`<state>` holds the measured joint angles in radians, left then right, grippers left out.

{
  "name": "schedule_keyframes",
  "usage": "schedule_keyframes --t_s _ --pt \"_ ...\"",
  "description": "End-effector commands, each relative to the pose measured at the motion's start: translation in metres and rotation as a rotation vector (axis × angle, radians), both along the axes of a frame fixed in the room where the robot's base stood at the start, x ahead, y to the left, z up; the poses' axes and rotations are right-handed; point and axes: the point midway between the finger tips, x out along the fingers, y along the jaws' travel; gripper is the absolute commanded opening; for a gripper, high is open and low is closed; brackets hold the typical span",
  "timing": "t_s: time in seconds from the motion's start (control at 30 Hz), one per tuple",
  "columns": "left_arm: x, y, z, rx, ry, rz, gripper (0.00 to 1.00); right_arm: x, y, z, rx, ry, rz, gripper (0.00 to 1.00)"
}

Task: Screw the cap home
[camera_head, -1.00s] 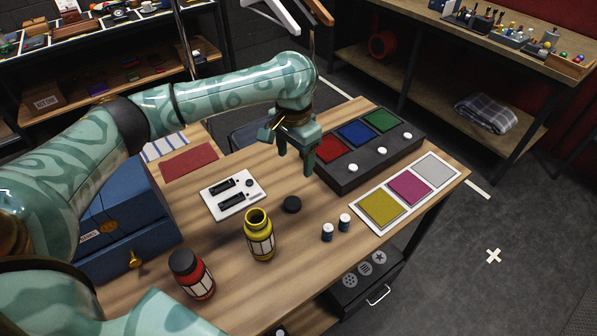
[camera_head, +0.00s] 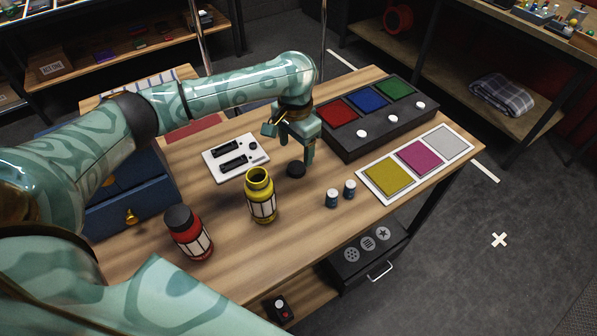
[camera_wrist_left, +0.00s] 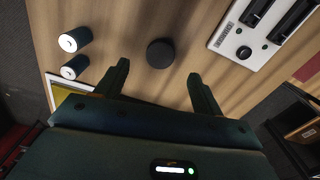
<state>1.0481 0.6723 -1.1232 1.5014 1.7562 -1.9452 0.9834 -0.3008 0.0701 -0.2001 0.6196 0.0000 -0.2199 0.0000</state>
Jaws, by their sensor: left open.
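A black round cap (camera_head: 296,169) lies flat on the wooden table. The open yellow jar (camera_head: 260,196) stands upright without a lid, in front and to the left of the cap. A red jar (camera_head: 188,233) with a dark cap on it stands farther left. My left gripper (camera_head: 309,158) is open and empty, pointing down just beside the cap. In the left wrist view the cap (camera_wrist_left: 160,53) shows ahead of the two spread fingers, in line with the gap between them. My right gripper does not show.
Two small batteries (camera_head: 340,194) stand to the right of the cap. A white battery holder (camera_head: 235,158) lies behind the yellow jar. A dark box with colored panels and white buttons (camera_head: 362,133) stands behind the gripper. A white tray with colored squares (camera_head: 417,164) lies at the right.

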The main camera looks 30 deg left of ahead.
Motion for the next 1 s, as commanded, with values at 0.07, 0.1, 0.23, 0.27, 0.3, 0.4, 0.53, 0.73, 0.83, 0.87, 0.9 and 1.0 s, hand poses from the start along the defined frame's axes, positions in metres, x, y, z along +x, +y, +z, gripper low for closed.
schedule_keyframes --t_s 0.07,0.1,0.23,0.27,0.3,0.4,0.53,0.73,0.83,0.87,0.9,1.0 --pt "0.0 0.0 -0.012 -0.002 0.002 0.0 0.68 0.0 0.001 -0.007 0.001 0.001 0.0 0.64" --pt "0.0 0.0 -0.015 -0.002 0.001 0.0 0.68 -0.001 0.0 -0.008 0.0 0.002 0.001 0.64" --pt "0.0 0.0 -0.017 0.0 -0.001 0.0 0.68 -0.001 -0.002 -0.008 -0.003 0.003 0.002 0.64" --pt "0.0 0.0 -0.016 0.0 -0.001 0.0 0.68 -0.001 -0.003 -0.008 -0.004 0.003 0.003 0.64" --pt "0.0 0.0 -0.016 -0.001 -0.002 0.0 0.68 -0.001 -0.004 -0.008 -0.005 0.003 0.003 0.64" --pt "0.0 0.0 -0.016 -0.001 -0.002 0.0 0.68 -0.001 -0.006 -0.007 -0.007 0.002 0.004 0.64" --pt "0.001 0.0 -0.017 0.0 -0.001 0.0 0.68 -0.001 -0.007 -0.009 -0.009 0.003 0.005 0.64" --pt "0.005 -0.002 -0.043 -0.002 0.003 0.001 0.68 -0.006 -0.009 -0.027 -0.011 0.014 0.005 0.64" --pt "0.007 -0.003 -0.06 -0.001 0.004 0.0 0.68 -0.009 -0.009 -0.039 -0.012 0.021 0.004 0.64" --pt "0.007 -0.003 -0.063 -0.001 0.004 0.0 0.68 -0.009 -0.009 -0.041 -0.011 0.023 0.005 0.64" --pt "0.007 -0.003 -0.067 0.0 0.002 -0.001 0.68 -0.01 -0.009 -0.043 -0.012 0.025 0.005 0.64" --pt "0.007 -0.003 -0.07 0.0 -0.001 -0.002 0.68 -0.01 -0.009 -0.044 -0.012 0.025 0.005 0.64"
